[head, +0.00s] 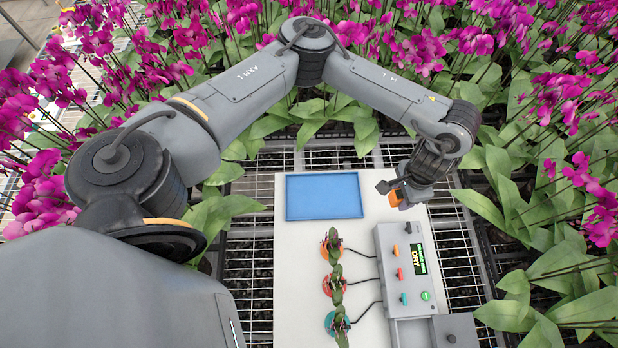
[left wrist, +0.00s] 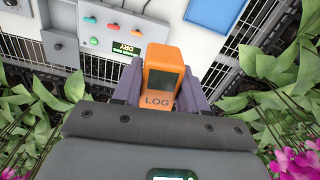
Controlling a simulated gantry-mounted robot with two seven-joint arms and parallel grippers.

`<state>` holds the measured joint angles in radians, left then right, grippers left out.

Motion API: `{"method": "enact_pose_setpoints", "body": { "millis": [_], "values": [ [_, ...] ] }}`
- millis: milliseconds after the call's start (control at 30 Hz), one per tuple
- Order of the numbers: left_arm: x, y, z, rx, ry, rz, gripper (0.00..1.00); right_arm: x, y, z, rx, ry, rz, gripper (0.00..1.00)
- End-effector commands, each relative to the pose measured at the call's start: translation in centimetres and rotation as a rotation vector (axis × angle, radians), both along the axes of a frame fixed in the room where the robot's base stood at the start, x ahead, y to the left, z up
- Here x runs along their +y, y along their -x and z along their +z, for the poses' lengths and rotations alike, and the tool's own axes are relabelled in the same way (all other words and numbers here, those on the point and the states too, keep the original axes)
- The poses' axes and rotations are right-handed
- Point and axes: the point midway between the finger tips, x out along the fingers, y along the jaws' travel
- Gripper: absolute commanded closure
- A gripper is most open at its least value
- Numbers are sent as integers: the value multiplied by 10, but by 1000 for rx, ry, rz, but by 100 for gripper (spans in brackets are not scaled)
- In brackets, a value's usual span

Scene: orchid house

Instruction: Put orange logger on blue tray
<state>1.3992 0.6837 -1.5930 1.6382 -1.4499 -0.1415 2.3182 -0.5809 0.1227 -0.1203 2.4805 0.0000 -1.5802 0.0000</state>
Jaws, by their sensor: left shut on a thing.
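The orange logger (head: 394,198) is in the jaws of my left gripper (head: 396,190), over the right part of the white board. In the left wrist view the logger (left wrist: 160,78) shows its dark screen and the letters LOG between the two fingers of my left gripper (left wrist: 157,88). The blue tray (head: 324,196) lies at the back left of the board, left of the gripper, and looks empty. A corner of the tray (left wrist: 215,12) also shows in the left wrist view. The logger is apart from the tray. My right gripper is not in view.
A grey control box (head: 410,262) with a DRY display stands at the right of the white board (head: 290,290). Three small plants on coloured discs (head: 333,250) are wired to it. Orchids crowd round the metal mesh bench (head: 340,155). Bare board lies between tray and box.

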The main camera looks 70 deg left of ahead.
Motion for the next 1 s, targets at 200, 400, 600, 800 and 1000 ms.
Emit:
{"method": "enact_pose_setpoints", "body": {
  "millis": [200,400,600,800,1000],
  "values": [
    [7,-33,0,-4,-1,-166,89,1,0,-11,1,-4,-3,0],
    [24,-68,-23,-1,-1,-311,89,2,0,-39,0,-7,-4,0],
    [42,-75,-96,7,5,-382,89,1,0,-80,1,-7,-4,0],
    [50,-54,-178,9,7,-368,89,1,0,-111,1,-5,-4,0],
    [62,-24,-247,8,5,-318,89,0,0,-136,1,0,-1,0]
  ]
}}
